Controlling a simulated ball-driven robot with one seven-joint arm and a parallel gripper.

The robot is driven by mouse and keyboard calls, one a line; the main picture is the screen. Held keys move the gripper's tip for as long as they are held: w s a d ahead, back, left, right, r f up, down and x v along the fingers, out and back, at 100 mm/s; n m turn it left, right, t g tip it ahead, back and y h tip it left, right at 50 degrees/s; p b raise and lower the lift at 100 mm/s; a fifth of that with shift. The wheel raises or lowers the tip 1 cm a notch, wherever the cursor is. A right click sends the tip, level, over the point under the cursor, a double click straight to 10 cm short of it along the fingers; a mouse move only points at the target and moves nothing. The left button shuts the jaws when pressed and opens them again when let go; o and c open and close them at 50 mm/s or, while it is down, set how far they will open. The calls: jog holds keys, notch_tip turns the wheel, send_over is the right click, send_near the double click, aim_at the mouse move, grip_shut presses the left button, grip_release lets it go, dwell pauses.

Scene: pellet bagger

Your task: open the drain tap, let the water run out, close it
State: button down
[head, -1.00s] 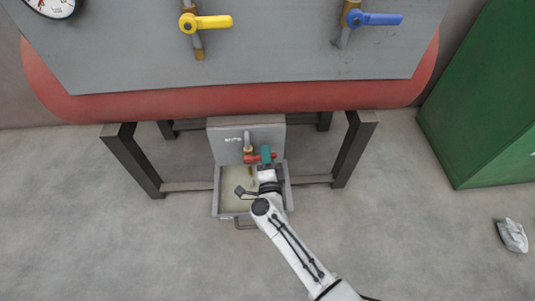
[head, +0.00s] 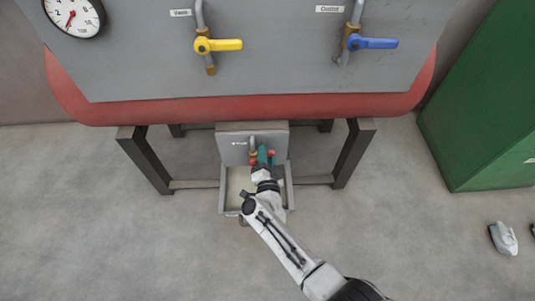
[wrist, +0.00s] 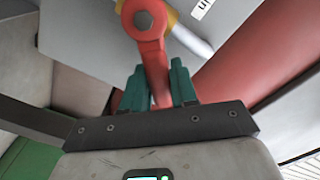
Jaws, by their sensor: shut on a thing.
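The drain tap's red lever (wrist: 153,58) shows large in the wrist view, with its round pivot at the top and a brass-coloured body behind. My gripper (wrist: 160,92) has its teal fingers closed around the lever's lower part. In the head view my gripper (head: 264,157) is at the small grey panel under the tank, and red lever parts (head: 272,154) show beside the fingers. The tap's outlet is hidden by my arm. A grey drain tray (head: 225,190) with a pale bottom lies below. I cannot tell whether water is running.
The red tank (head: 250,110) stands on a dark frame (head: 146,160). Above are a yellow-handled valve (head: 222,45), a blue-handled valve (head: 374,43) and a round gauge (head: 73,15). A green cabinet (head: 490,110) stands right.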

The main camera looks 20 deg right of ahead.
dwell(0.3)
jog(key=c, duration=1)
grip_release()
jog(key=shift+o, duration=0.2)
